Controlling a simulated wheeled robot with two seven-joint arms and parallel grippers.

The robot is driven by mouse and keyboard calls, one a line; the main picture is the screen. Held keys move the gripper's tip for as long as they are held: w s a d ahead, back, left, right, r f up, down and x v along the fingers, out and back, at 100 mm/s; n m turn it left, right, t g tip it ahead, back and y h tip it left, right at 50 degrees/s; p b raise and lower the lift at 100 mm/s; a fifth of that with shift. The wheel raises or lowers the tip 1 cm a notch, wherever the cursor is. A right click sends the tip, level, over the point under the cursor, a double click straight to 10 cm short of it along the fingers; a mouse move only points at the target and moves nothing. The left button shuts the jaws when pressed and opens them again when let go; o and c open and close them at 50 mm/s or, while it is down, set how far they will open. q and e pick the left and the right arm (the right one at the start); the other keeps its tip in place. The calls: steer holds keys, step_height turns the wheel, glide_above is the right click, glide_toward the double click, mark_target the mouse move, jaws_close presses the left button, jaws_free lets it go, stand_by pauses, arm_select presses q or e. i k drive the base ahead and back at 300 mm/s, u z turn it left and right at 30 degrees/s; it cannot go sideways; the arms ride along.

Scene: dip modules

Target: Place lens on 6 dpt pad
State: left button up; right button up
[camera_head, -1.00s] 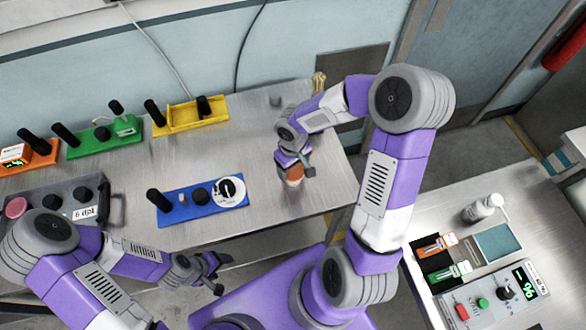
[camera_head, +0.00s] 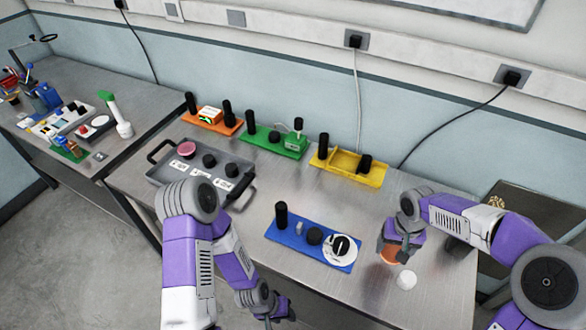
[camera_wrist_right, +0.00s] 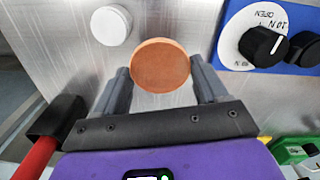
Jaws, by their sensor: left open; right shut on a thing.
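My right gripper (camera_head: 392,248) is shut on an orange-brown disc (camera_head: 389,256), probably the lens, over the right part of the steel table. The right wrist view shows this disc (camera_wrist_right: 160,66) between the two fingers. The grey tray (camera_head: 235,203) stands at the table's left end. It holds a pink disc (camera_head: 186,149) and two black round pieces, with white labels in front. The rightmost label (camera_head: 221,184) is too small to read now; it read "6 dpt" earlier. My left gripper (camera_head: 280,314) is open and empty at the bottom edge, in front of the table.
A blue plate (camera_head: 284,239) with a black post and dial lies between tray and right gripper. A white round piece (camera_head: 406,279) sits beside the held disc. Orange (camera_head: 228,127), green (camera_head: 262,137) and yellow (camera_head: 372,179) plates line the back. Another table stands left.

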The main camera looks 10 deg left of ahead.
mark_target(231, 167)
steer(key=k, duration=0.4)
steer(key=u, duration=2.2)
steer(key=i, duration=1.9)
steer(key=z, duration=1.6)
